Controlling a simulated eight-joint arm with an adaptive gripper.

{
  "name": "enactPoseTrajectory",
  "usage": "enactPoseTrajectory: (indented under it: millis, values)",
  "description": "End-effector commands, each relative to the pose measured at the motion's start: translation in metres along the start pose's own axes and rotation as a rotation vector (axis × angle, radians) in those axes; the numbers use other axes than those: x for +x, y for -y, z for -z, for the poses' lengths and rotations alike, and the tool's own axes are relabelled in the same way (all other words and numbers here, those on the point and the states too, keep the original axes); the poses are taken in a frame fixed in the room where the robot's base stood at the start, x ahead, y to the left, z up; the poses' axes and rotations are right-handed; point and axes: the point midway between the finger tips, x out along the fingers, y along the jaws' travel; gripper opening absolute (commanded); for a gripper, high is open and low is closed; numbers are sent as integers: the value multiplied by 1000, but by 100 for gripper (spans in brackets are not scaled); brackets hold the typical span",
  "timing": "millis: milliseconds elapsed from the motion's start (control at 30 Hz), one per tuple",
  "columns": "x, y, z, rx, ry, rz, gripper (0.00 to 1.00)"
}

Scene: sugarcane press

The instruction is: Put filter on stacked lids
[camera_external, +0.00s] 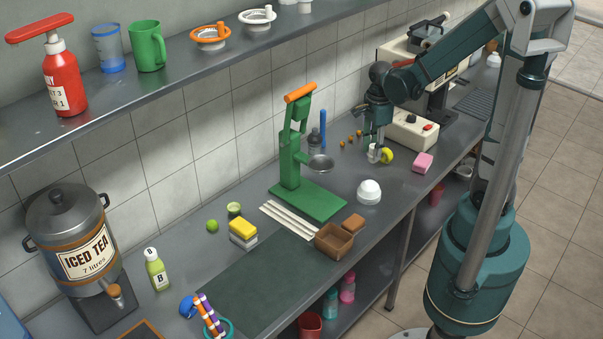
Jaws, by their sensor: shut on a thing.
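The stacked lids look like the white domed stack (369,191) on the counter, right of the green press. My gripper (376,157) is low over the counter behind them, beyond the press and clear of the lids. It is shut on what appears to be a small yellow round thing (387,156) at its fingertips; its shape is partly hidden. I cannot tell which object is the filter. Orange (211,38) and white (258,15) strainer-like pieces sit on the shelf.
A pink block (423,163) lies right of my gripper, and a cream machine (410,130) stands behind it. A brown box (334,241) and white sticks (290,219) lie in front of the press. The counter around the lids is mostly clear.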

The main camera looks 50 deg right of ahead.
Motion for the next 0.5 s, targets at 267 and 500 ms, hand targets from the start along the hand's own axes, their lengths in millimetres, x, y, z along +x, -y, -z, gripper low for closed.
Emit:
enactPoseTrajectory:
  millis: [267, 500]
  values:
    - [19, 1, 0, 0, 0, 0, 16]
    - [45, 1, 0, 0, 0, 0, 16]
